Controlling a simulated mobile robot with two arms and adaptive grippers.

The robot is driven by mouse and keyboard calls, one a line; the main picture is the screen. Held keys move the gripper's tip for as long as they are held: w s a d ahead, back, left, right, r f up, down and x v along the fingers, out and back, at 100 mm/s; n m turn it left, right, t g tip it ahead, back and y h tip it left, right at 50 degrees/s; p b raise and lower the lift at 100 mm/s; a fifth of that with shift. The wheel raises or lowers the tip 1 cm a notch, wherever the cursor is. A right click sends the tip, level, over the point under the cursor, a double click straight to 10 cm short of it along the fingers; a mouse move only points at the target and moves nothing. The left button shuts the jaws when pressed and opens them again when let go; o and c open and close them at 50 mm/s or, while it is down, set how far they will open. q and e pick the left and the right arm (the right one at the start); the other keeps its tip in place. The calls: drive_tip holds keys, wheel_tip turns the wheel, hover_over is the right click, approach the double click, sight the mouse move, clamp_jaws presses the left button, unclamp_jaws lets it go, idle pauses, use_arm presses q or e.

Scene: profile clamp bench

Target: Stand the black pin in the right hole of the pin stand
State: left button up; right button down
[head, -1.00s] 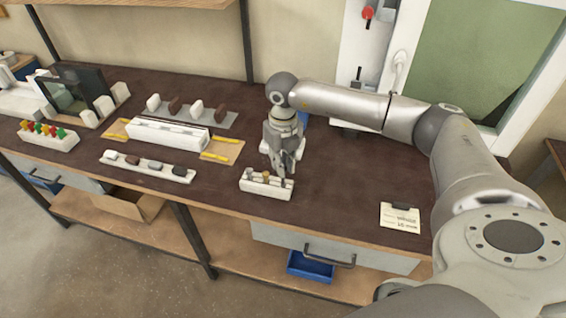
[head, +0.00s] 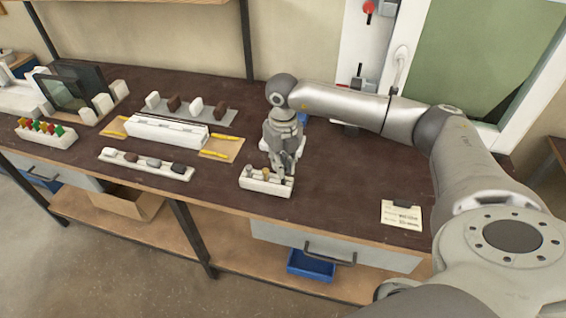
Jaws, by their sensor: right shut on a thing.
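The white pin stand (head: 266,187) sits near the front edge of the bench. A grey pin (head: 249,172) stands at its left and a brass-coloured pin (head: 266,174) in its middle. My right gripper (head: 285,171) points down over the right end of the stand, shut on the black pin (head: 284,180). The black pin is small and dark between the fingers, at the right hole. I cannot tell how deep it sits in the hole. My left gripper is not in view.
A white tray with dark and light pieces (head: 130,164) lies to the left of the stand. A white clamp block (head: 165,132) is behind it. A paper card (head: 401,216) lies at the right. The bench between stand and card is clear.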

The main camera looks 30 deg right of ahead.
drive_tip(key=shift+f+b, duration=0.7)
drive_tip(key=shift+f, duration=0.3)
drive_tip(key=c, duration=1.3)
unclamp_jaws()
drive_tip(key=shift+r, duration=0.15)
drive_tip(key=shift+r+p, duration=2.65)
drive_tip(key=shift+r, duration=1.3)
drive_tip(key=shift+a, duration=0.1)
